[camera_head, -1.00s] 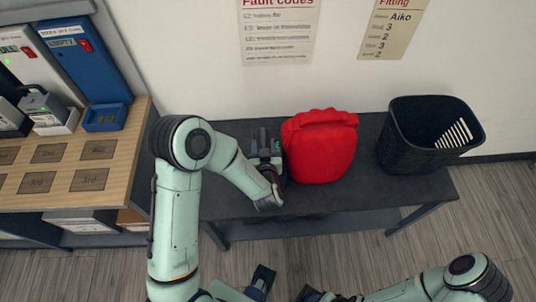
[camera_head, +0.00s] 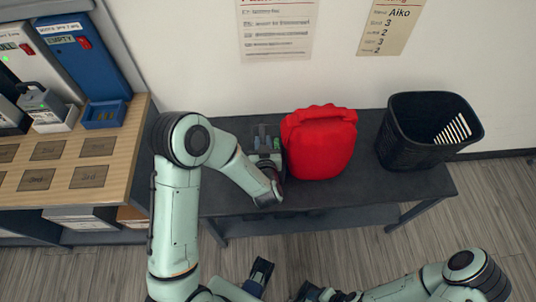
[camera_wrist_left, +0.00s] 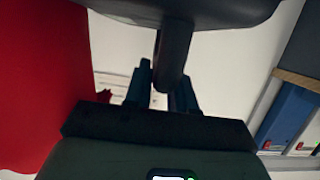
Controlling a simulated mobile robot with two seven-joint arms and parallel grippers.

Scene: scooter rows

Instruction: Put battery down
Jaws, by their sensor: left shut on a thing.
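My left gripper (camera_head: 266,146) is shut over the dark bench, just left of the red bag. In the left wrist view, its two fingers (camera_wrist_left: 168,88) close around the dark handle (camera_wrist_left: 174,58) of the battery (camera_wrist_left: 180,10). The wrist picture looks upside down, so the battery hangs below the fingers. In the head view the gripper and wrist hide most or all of the battery. I cannot tell whether its underside touches the bench top (camera_head: 375,190).
The red bag (camera_head: 320,145) stands close beside the left gripper. A black basket (camera_head: 420,150) stands at the bench's right end. Bare bench top lies between and in front of them. At left, a wooden counter (camera_head: 120,150) has marked squares, a grey battery and a blue dock (camera_head: 103,115).

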